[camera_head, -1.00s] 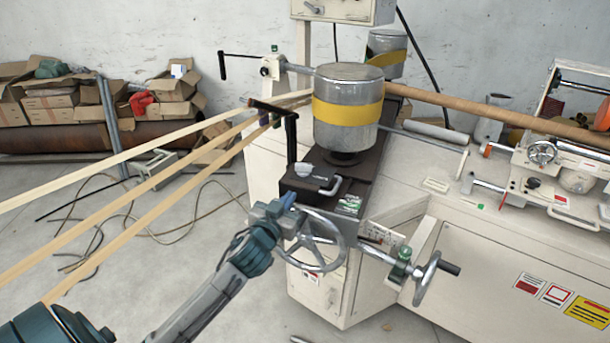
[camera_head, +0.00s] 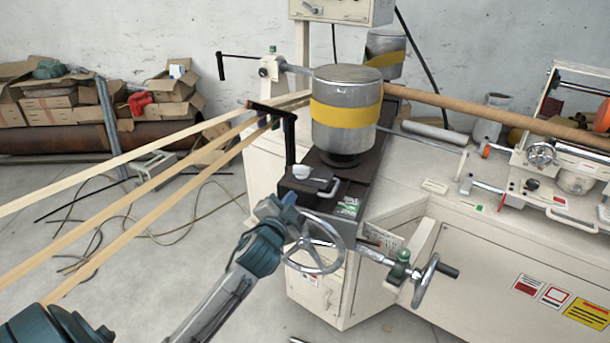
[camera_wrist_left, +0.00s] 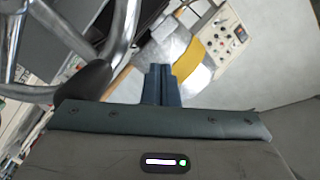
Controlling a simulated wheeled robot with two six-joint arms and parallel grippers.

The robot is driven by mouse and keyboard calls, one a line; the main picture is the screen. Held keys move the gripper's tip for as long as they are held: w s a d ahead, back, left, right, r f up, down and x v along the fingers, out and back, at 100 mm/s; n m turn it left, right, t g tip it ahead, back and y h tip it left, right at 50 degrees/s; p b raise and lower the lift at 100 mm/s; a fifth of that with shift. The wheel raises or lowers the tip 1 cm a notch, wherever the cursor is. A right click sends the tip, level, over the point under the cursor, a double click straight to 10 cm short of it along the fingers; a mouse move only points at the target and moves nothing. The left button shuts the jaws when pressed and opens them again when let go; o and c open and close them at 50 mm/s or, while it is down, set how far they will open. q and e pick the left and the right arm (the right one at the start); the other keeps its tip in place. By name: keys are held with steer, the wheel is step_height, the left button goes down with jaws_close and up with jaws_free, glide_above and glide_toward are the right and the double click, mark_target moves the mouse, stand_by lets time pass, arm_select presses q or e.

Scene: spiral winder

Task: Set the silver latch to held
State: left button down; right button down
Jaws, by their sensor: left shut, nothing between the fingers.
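A small silver handle (camera_head: 330,187), which looks like the silver latch, sits on the dark block at the front of the winder, below the grey drum with a yellow band (camera_head: 345,112). I cannot tell its setting. My left gripper (camera_head: 287,201) is shut and empty, left of and below that handle, beside the handwheel (camera_head: 314,243) and apart from the handle. In the left wrist view the closed blue fingers (camera_wrist_left: 158,82) point toward the drum (camera_wrist_left: 196,58). The latch cannot be made out there. My right gripper is not in view.
The handwheel rim also shows close by in the left wrist view (camera_wrist_left: 110,35). A black upright lever (camera_head: 290,138) stands behind the gripper. Wooden strips (camera_head: 150,180) run in from the left. A crank handle (camera_head: 425,280) juts out at the lower right.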

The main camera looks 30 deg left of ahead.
mark_target(306, 172)
arm_select(q)
steer(key=m+g, duration=0.1)
steer(key=m, duration=0.5)
steer(key=d+r+m+g+y+p, duration=0.1)
steer(key=m, duration=0.5)
steer(key=d+r+m, duration=0.1)
steer(key=m, duration=0.5)
steer(key=shift+s+d+g+y+p, duration=0.1)
steer(key=shift+d+g+y+p, duration=0.05)
steer(key=shift+g+y+p, duration=0.2)
steer(key=m, duration=0.4)
steer(key=d+m, duration=0.1)
steer(key=m, duration=0.1)
steer(key=shift+s+r+g, duration=0.1)
steer(key=shift+r+g, duration=0.1)
steer(key=shift+g, duration=0.15)
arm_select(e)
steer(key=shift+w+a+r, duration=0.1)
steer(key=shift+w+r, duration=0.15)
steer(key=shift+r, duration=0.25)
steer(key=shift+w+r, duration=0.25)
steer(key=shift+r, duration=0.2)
arm_select(q)
steer(key=shift+a, duration=0.1)
